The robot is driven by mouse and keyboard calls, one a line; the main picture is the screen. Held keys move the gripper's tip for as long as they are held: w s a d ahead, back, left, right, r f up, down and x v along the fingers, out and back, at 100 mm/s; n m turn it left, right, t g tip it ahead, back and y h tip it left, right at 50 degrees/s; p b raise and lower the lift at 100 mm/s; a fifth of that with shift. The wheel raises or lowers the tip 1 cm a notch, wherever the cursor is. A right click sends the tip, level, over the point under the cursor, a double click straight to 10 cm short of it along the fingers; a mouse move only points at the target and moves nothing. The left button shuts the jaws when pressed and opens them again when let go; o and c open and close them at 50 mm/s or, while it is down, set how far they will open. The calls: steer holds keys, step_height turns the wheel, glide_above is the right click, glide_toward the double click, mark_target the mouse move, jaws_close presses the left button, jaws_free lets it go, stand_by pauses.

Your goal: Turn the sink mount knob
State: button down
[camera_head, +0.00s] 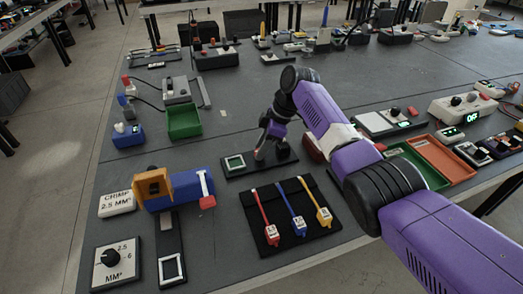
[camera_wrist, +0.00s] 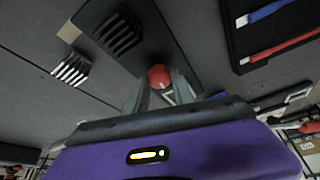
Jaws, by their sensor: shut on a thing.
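The sink mount knob is a round red knob (camera_wrist: 159,76) in the wrist view, on a dark base plate (camera_wrist: 103,14) with a black finned heat sink (camera_wrist: 121,35) beyond it. My gripper (camera_wrist: 160,90) is shut on the red knob, with a grey finger on either side of it. In the head view my gripper (camera_head: 262,152) points down over the same dark plate (camera_head: 234,175), and the knob is hidden there.
A black mat (camera_head: 285,240) with red, blue and yellow tools lies in front. A green tray (camera_head: 184,122) stands at left, and a blue and orange fixture (camera_head: 155,184) at front left. Green and orange trays (camera_head: 441,158) are right of my arm. Bare table lies behind the plate.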

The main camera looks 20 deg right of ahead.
steer(key=c, duration=1.1)
jaws_free()
steer(key=shift+o, duration=0.2)
steer(key=v, duration=0.7)
steer(key=shift+r, duration=0.4)
steer(key=shift+d, duration=0.15)
